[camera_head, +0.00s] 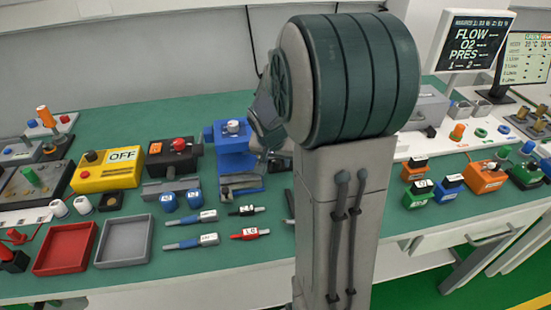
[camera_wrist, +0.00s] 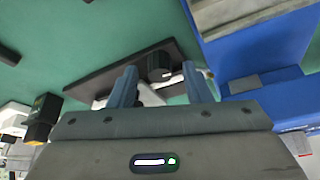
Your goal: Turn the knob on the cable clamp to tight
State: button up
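In the wrist view, a black round knob (camera_wrist: 165,62) with a small white mark stands on a long dark base (camera_wrist: 95,82). I take this to be the cable clamp, but no label on it is readable. My gripper (camera_wrist: 162,84) has its two blue-grey fingers apart. The knob appears between and beyond the fingertips; I cannot tell whether either finger touches it. A whitish part shows between the fingers, partly hidden. In the head view, my arm hides most of the gripper and this spot.
A blue device (camera_head: 232,150) with a round knob on top stands left of my arm; its blue body fills the right of the wrist view (camera_wrist: 265,50). A yellow OFF box (camera_head: 108,168), a red tray (camera_head: 66,248) and a grey tray (camera_head: 124,241) lie further left.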

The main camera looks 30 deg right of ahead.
jog(key=c, duration=0.8)
jog(key=m+b, duration=0.1)
jog(key=b, duration=0.2)
jog(key=shift+w+f+h, duration=0.1)
jog(key=shift+f+h, duration=0.2)
jog(key=shift+c, duration=0.2)
jog(key=shift+r+m+g+b, duration=0.1)
jog(key=shift+m+g+b, duration=0.2)
jog(key=shift+m+b, duration=0.55)
jog(key=shift+r+b, duration=0.2)
jog(key=shift+b, duration=0.2)
jog(key=o, duration=1)
jog(key=shift+a+r, duration=0.1)
jog(key=shift+r, duration=0.05)
jog(key=p+v, duration=0.1)
jog(key=v, duration=1.2)
jog(key=shift+a+r, duration=0.2)
jog(key=shift+a, duration=0.05)
